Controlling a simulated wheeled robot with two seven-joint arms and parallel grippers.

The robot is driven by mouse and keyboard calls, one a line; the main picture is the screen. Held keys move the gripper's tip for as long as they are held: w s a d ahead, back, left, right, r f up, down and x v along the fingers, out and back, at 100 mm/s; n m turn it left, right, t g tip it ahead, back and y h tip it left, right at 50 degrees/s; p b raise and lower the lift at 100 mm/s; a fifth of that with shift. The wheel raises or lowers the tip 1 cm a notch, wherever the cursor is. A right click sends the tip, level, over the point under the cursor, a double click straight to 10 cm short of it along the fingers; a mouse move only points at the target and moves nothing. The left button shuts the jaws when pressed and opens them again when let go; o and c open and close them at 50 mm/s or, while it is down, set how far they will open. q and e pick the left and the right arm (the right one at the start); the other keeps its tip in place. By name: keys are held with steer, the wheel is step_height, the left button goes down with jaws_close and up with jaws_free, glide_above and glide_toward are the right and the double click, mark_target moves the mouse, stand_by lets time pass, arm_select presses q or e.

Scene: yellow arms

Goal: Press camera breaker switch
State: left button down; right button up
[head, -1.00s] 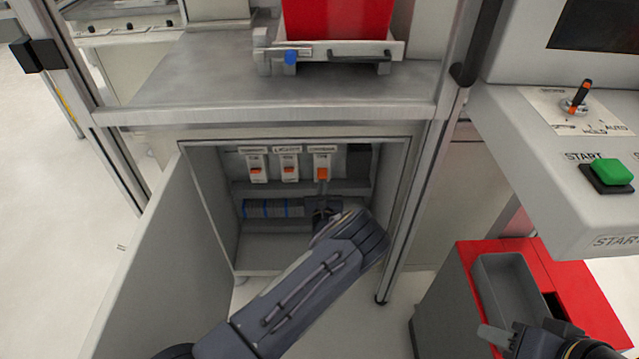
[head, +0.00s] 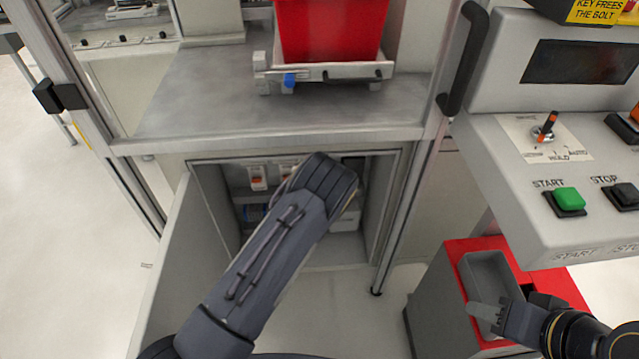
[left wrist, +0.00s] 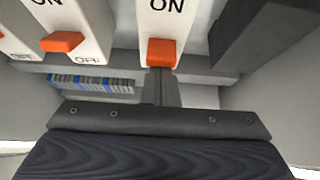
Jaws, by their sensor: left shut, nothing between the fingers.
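The open cabinet holds a row of white breakers with orange switches. In the head view the left breaker (head: 258,172) shows, and my left arm hides the right one and my left gripper. In the left wrist view, the right breaker's orange switch (left wrist: 161,52) sits low under the word ON. My left gripper (left wrist: 161,78) is shut and empty, its fingertips right at the lower edge of that switch; contact is unclear. The neighbouring switch (left wrist: 62,42) is to its left.
The open cabinet door (head: 180,270) stands left of my left arm. A steel table (head: 200,95) with a red container (head: 330,30) is above the cabinet. A control panel with a green START button (head: 567,200) and a red-topped box (head: 465,255) are at right.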

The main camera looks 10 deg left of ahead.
arm_select(q)
steer(key=shift+r+g, duration=0.15)
steer(key=shift+g, duration=0.25)
steer(key=shift+r, duration=0.1)
steer(key=shift+r, duration=0.75)
steer(key=shift+w+r, duration=0.1)
steer(key=v, duration=0.7)
steer(key=shift+s+p, duration=0.4)
steer(key=shift+s, duration=0.1)
